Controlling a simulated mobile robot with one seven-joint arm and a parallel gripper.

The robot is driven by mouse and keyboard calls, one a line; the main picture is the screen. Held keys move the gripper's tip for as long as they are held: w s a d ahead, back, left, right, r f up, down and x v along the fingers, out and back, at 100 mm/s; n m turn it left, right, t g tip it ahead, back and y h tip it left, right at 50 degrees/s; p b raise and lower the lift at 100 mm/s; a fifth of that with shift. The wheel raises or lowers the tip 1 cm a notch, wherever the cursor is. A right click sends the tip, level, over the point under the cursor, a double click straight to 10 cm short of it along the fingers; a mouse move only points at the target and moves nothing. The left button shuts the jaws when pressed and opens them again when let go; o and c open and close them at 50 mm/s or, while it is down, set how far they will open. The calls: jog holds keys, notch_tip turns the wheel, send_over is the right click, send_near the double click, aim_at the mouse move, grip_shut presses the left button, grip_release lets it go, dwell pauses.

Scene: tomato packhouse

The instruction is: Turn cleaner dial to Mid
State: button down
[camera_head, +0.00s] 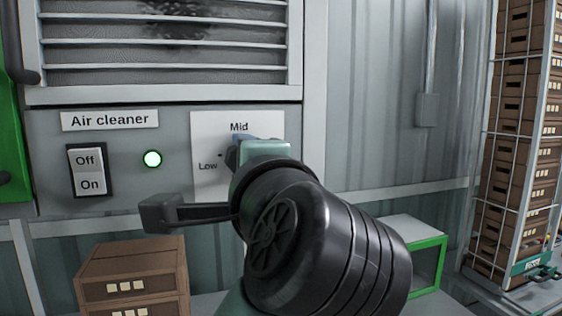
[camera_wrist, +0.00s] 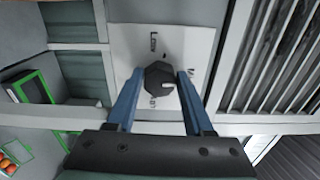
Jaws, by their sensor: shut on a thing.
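The dial (camera_wrist: 160,79) is a dark, many-sided knob on a white plate (camera_wrist: 121,45). My gripper (camera_wrist: 161,76) has its blue fingers on either side of the dial and is shut on it. A pale pointer mark on the knob faces the right of the wrist view, roughly toward the label starting with M; exact alignment is unclear. In the head view, the plate (camera_head: 205,131) reads "Mid" at the top and "Low" at the left. There my gripper (camera_head: 240,140) and wrist hide the dial and the plate's lower right.
A vent grille (camera_head: 190,55) is above. Brown boxes (camera_head: 130,270) stand below left, and a caged stack of crates (camera_head: 515,150) stands at right.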

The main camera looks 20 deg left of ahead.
jog(key=shift+c, duration=1.4)
grip_release()
jog(key=shift+d, duration=0.1)
jog(key=v, duration=1.3)
